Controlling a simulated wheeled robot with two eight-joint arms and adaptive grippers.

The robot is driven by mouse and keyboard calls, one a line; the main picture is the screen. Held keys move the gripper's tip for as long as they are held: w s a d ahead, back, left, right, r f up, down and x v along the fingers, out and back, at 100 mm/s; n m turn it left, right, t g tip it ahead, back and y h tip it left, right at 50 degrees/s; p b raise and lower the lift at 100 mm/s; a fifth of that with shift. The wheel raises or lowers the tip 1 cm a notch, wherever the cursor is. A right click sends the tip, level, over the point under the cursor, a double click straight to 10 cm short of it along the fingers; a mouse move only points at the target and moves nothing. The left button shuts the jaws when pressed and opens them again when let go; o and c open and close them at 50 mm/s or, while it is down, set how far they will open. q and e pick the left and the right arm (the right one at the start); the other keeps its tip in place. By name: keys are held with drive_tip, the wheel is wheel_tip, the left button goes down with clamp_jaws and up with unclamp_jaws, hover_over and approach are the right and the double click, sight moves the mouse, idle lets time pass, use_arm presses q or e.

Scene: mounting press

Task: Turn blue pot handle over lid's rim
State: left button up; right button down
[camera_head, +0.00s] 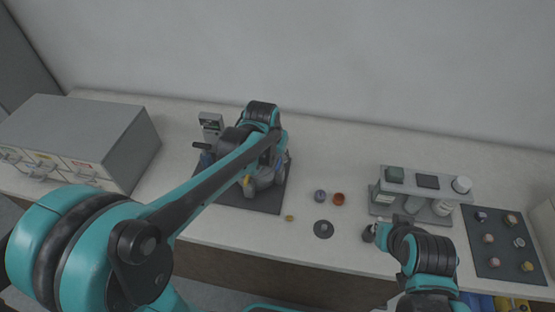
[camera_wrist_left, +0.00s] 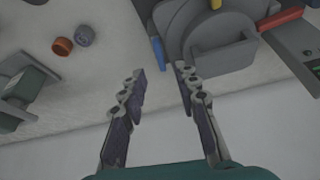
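The pot of the press (camera_head: 262,180) stands on a dark mat, partly hidden by my left arm in the head view. The left wrist view shows its round grey lid (camera_wrist_left: 222,32) and a short blue handle (camera_wrist_left: 158,52) at the lid's edge, sticking outward. A yellow handle (camera_wrist_left: 215,4) and a red handle (camera_wrist_left: 281,18) also show around the pot. My left gripper (camera_wrist_left: 163,76) is open and empty, its fingertips just short of the blue handle, which lies ahead of the gap between them. My right gripper (camera_head: 379,232) is low at the front right; its fingers are too small to read.
A grey drawer cabinet (camera_head: 75,130) stands at the left. A small display unit (camera_head: 211,124) is behind the press. A blue-grey cup (camera_head: 320,196), a brown cup (camera_head: 338,199) and a dark disc (camera_head: 323,229) lie to the right. A bottle rack (camera_head: 420,190) stands farther right.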

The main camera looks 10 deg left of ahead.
sight(280, 162)
use_arm(q)
drive_tip(key=b+x, duration=0.1)
drive_tip(key=x, duration=0.5)
drive_tip(key=shift+w+b, duration=0.1)
drive_tip(key=shift+b, duration=0.25)
clamp_jaws()
